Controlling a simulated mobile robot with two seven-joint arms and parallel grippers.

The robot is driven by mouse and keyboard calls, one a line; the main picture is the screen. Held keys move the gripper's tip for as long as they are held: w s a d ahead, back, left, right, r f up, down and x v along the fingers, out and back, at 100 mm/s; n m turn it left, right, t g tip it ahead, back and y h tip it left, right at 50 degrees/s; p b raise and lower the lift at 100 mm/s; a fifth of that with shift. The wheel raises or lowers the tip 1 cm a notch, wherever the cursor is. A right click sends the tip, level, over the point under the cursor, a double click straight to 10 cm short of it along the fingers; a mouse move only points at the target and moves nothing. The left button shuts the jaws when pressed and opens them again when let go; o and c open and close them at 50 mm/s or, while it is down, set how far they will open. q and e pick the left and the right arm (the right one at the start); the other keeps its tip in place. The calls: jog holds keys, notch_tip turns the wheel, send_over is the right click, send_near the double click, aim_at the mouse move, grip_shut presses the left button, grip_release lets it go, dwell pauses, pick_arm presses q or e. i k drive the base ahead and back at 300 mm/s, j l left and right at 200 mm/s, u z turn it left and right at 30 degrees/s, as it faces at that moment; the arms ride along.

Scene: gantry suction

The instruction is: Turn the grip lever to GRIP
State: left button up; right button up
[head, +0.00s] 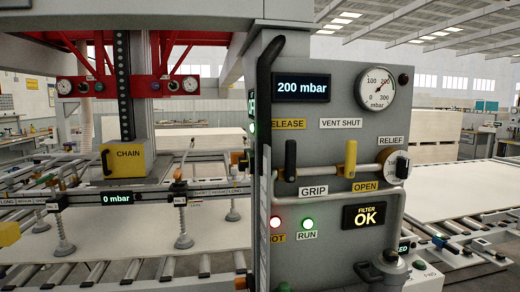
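The grip lever appears to be the black-handled lever (290,160) on the grey control panel (330,95). Its handle stands upright. The yellow RELEASE label (289,124) is above it, its left end hidden behind a black bar at the panel's edge. The white GRIP label (313,191) is below it to the right. The panel display (301,88) reads 200 mbar, and the round gauge (376,88) is above right. Neither of my grippers is in view, and nothing touches the lever.
A yellow lever (351,158) stands upright close right of the black one, between VENT SHUT and OPEN labels. A RELIEF knob (398,165) and pipe are further right. The black bar (265,95) runs down the panel's left edge. Suction cups (184,238) hang at left over a pale board.

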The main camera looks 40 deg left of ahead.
aim_at(290, 145)
jog(key=i+l+u, duration=0.15)
jog(key=u, duration=0.25)
jog(key=i+l+u, duration=0.15)
jog(key=u, duration=0.25)
jog(key=l+u, duration=0.4)
jog(key=i+l+u, duration=0.1)
jog(key=l+u, duration=0.15)
jog(key=u, duration=0.2)
jog(key=l+u, duration=0.4)
jog(key=i+j, duration=0.05)
jog(key=j, duration=0.05)
